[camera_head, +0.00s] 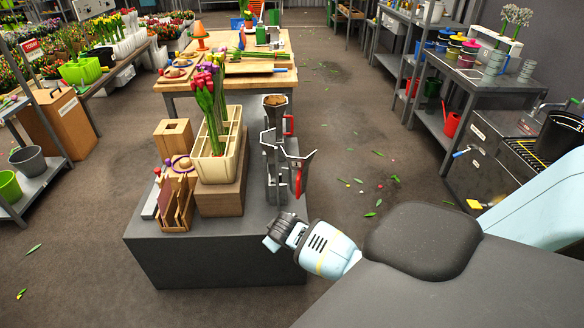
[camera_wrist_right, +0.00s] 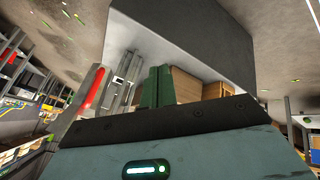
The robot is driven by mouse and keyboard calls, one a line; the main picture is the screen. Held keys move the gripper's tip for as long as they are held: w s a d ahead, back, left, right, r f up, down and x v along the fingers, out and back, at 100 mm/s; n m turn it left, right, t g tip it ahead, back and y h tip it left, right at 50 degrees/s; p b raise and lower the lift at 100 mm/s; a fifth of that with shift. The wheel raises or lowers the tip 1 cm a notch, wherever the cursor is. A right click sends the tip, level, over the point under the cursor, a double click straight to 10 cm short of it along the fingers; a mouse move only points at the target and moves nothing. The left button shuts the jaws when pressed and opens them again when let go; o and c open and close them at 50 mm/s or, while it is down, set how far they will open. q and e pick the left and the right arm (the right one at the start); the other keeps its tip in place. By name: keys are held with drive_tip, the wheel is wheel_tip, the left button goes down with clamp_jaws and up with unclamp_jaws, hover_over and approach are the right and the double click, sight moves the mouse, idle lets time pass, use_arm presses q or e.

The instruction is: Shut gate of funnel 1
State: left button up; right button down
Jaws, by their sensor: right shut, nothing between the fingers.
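Two grey metal funnels stand on a frame at the right side of the dark bench. The nearer funnel (camera_head: 290,160) has a red handle (camera_head: 298,183) on its front. The farther funnel (camera_head: 274,104) has a red handle (camera_head: 289,125) on its right side. No funnel number is readable, and I cannot tell the gate positions. My right arm reaches in at the bench's front right, just below the nearer funnel. My right gripper (camera_wrist_right: 157,87) shows in the right wrist view with its green fingers together and empty. A red handle (camera_wrist_right: 90,90) lies left of the fingers, apart from them. My left gripper is out of view.
A cream crate (camera_head: 215,165) of tulips stands on a wooden block left of the funnels. Wooden holders (camera_head: 176,200) stand at the bench's left. The dark bench (camera_head: 190,258) has a bare front strip. Floor to the right is open, with scattered leaves.

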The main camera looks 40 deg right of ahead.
drive_tip(key=w+d+r+m+g+h, duration=0.1)
drive_tip(key=w+d+r+m+h, duration=0.1)
drive_tip(key=w+d+r, duration=0.55)
use_arm(q)
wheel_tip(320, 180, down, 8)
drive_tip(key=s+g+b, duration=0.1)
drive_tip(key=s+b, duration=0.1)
drive_tip(key=b, duration=0.5)
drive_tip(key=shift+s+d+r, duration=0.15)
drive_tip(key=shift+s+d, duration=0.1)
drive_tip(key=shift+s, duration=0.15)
use_arm(e)
drive_tip(key=w+d+f, duration=0.3)
drive_tip(key=d+f, duration=0.4)
drive_tip(key=d, duration=0.2)
drive_tip(key=shift+w+f, duration=0.2)
drive_tip(key=shift+f, duration=0.15)
drive_tip(key=shift+d, duration=0.1)
